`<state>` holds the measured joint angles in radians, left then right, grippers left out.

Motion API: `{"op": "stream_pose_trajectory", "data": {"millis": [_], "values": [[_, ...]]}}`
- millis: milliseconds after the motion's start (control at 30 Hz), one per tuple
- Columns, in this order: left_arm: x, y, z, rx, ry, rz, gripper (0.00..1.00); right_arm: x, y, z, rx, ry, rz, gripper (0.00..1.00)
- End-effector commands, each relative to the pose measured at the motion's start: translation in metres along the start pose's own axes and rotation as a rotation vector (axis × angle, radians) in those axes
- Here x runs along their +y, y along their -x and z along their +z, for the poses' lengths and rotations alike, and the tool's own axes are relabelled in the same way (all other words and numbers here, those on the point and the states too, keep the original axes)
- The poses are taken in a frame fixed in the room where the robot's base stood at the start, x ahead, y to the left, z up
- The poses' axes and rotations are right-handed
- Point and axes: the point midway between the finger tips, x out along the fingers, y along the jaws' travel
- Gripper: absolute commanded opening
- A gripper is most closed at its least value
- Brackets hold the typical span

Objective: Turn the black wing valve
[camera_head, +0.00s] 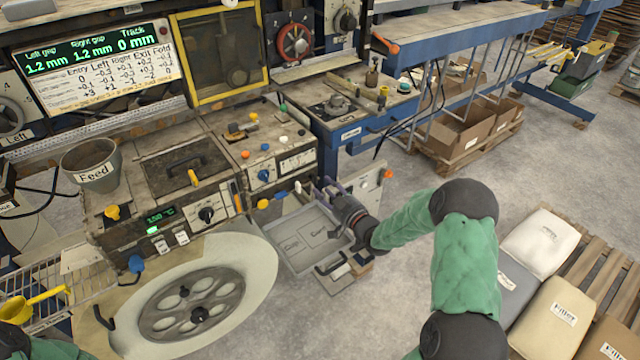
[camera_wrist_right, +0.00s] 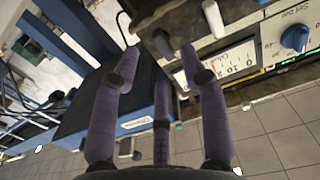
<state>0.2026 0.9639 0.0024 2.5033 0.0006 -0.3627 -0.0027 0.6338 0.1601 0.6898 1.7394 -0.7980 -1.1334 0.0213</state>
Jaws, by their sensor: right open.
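A small black part that looks like the wing valve (camera_wrist_right: 163,42) shows in the right wrist view, at the dark edge of the machine beside a white peg (camera_wrist_right: 213,18). My right gripper (camera_wrist_right: 160,58) is open, with purple fingers spread on both sides of this part; I cannot tell whether they touch it. In the head view my right gripper (camera_head: 328,190) reaches to the machine's right front corner, above a grey tray, and the valve cannot be made out there. Only part of my left arm shows at the lower left; its gripper is out of view.
The grey tray (camera_head: 291,262) lies below my right gripper. A control panel with a blue knob (camera_head: 263,175) is to its left, and a large reel (camera_head: 190,304) stands further left. Filler bags (camera_head: 553,313) lie on a pallet at right.

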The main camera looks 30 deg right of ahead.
Motion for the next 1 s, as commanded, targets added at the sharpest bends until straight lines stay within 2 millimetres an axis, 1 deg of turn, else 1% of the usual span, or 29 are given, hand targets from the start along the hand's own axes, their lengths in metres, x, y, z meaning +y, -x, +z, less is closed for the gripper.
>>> {"op": "stream_pose_trajectory", "data": {"millis": [33,200,300,400,600,1000], "values": [[0.000,0.000,0.000,0.000,0.000,0.000,0.40,0.002,0.012,0.000,-0.001,0.000,0.004,0.44],[0.000,0.000,0.000,0.000,0.000,0.000,0.40,0.001,0.044,0.001,-0.003,0.000,0.003,0.44],[0.000,0.000,0.000,0.000,0.000,0.000,0.40,0.001,0.058,0.001,-0.002,0.000,0.003,0.44],[0.000,0.000,0.000,0.000,0.000,0.000,0.40,0.001,0.067,0.001,-0.002,-0.001,0.003,0.44],[0.000,0.000,0.000,0.000,0.000,0.000,0.40,0.000,0.074,0.001,-0.001,-0.001,0.000,0.44],[0.000,0.000,0.000,0.000,0.000,0.000,0.40,0.000,0.074,0.001,-0.001,-0.001,0.000,0.44]]}}
